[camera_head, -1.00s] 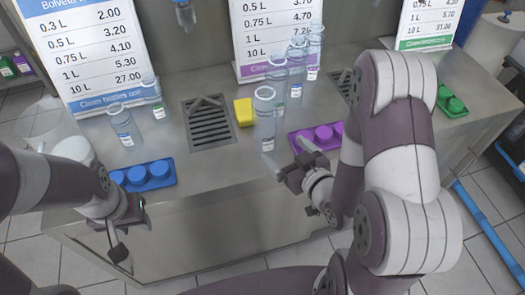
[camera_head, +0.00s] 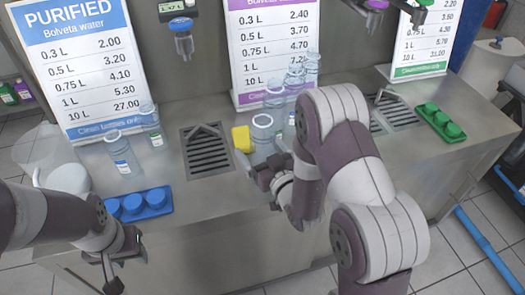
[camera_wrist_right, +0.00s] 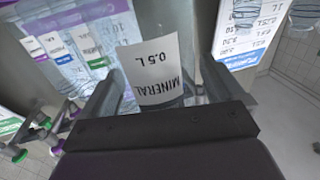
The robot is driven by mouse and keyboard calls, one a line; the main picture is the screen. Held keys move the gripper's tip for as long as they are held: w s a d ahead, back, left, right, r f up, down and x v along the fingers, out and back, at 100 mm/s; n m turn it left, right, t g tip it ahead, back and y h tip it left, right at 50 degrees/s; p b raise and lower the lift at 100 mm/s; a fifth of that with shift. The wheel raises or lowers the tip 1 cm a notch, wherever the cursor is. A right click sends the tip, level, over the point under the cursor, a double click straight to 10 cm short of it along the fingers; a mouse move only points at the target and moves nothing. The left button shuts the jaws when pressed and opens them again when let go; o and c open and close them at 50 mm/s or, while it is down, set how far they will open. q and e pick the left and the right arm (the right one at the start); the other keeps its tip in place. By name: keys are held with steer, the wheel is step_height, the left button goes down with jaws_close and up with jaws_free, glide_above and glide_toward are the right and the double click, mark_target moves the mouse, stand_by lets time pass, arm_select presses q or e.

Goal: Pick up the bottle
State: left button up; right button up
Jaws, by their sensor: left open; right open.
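A clear bottle (camera_head: 262,132) stands upright on the steel counter, to the right of the yellow sponge. My right gripper (camera_head: 268,168) is open at this bottle; its arm hides part of the counter behind. In the right wrist view, a white label reading "MINERAL 0.5 L" on the bottle (camera_wrist_right: 152,72) shows between the spread fingers of the right gripper (camera_wrist_right: 165,95). I cannot tell whether the fingers touch it. My left gripper (camera_head: 125,258) is open and empty in front of the counter, below the blue caps.
Other clear bottles (camera_head: 122,152) stand at the left and behind. A yellow sponge (camera_head: 242,139) lies beside a drain grate (camera_head: 206,150). Trays of blue caps (camera_head: 138,204) and green caps (camera_head: 440,121) sit on the counter. Price signs (camera_head: 85,65) stand at the back.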

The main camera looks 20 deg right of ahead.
steer(key=c, duration=1.3)
